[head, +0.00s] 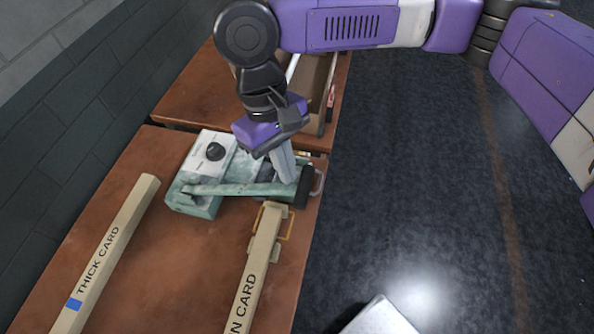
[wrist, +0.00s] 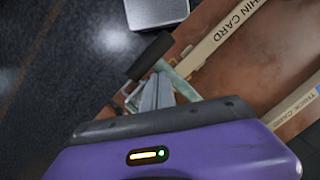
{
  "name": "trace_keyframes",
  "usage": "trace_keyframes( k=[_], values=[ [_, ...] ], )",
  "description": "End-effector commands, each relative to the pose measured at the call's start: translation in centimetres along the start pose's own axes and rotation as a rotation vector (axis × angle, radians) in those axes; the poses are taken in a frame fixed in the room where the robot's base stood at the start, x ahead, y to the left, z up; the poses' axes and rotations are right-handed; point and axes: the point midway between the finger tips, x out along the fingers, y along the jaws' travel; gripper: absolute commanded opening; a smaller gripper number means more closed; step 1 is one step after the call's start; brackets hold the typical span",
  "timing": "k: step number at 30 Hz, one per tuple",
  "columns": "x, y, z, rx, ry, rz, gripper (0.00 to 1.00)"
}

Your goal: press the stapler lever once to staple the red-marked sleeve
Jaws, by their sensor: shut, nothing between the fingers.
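The stapler (head: 200,206) is a worn pale green and white machine with a round black knob on the brown table. Its long green lever (head: 235,189) runs rightward to a dark grip (head: 303,187). The lever (wrist: 183,84) and dark grip (wrist: 149,56) also show in the wrist view. My gripper (head: 287,178) is shut and empty, pointing down at the lever just left of the grip. In the wrist view its fingers (wrist: 155,92) overlap the lever's end; I cannot tell whether they touch it. I cannot make out a red-marked sleeve.
A bar marked THICK CARD (head: 108,245) lies at the left. Another, partly cut off and reading THIN CARD (wrist: 228,32) in the wrist view, lies in front of the stapler. An open box (head: 318,75) stands behind. A pale metal object (head: 378,318) is beyond the table's right edge.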

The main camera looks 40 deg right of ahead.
Motion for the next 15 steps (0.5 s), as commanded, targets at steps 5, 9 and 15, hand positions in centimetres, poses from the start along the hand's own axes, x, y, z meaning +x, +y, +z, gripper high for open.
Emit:
trace_keyframes(
  k=[5, 9, 15],
  values=[
    [-0.94, -0.03, -1.19, 0.000, 0.000, 0.000, 0.00],
    [-0.80, -0.01, -1.24, -0.001, 0.000, 0.000, 0.00],
    [-1.14, -0.01, -1.28, -0.001, 0.002, 0.000, 0.00]
  ],
)
